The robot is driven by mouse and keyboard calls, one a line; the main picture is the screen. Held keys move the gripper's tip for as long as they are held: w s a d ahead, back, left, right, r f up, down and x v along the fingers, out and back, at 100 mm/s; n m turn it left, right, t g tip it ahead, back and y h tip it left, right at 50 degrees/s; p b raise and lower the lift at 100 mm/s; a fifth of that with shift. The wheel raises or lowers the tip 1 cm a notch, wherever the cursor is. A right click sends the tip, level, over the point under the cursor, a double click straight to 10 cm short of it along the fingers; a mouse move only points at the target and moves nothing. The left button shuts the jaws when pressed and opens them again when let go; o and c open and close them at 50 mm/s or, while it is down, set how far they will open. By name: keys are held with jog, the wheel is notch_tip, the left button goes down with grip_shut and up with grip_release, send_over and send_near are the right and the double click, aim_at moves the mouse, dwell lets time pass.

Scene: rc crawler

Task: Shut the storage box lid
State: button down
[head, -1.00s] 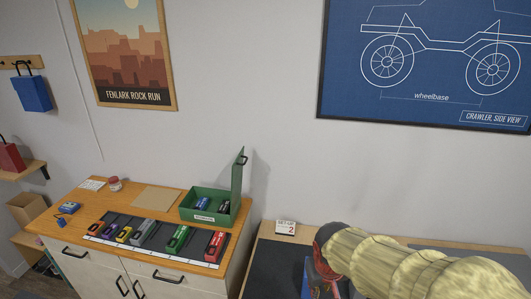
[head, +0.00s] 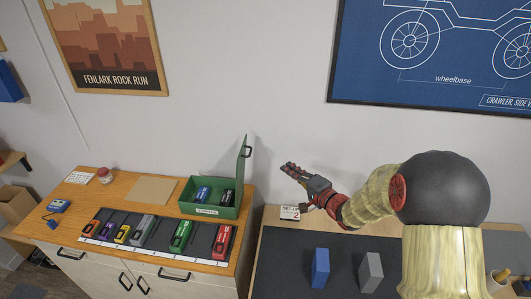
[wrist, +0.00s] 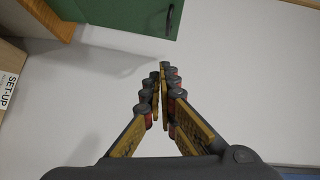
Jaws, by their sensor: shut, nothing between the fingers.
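The green storage box (head: 210,210) stands at the right end of the wooden cabinet top, with a blue and a dark item inside. Its lid (head: 240,175) stands upright on the box's right side, with a dark handle near its top edge. In the wrist view the green lid (wrist: 125,12) shows at the top, with its handle at the lid's right edge. My gripper (head: 288,170) is shut and empty, to the right of the lid and apart from it, in front of the wall. In the wrist view the fingertips (wrist: 165,72) point towards the lid's side.
A dark tray (head: 155,238) with several coloured cars lies in front of the box. A set-up card (head: 290,212) stands on the right bench below my gripper. A blue block (head: 320,267) and a grey block (head: 370,272) stand on that bench's dark mat.

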jog(key=w+a+m, duration=0.1)
jog(key=w+a, duration=0.8)
jog(key=shift+w+a+f, duration=0.15)
jog(key=shift+a+f, duration=0.05)
jog(key=shift+f, duration=0.05)
jog(key=shift+r, duration=0.1)
dwell(0.3)
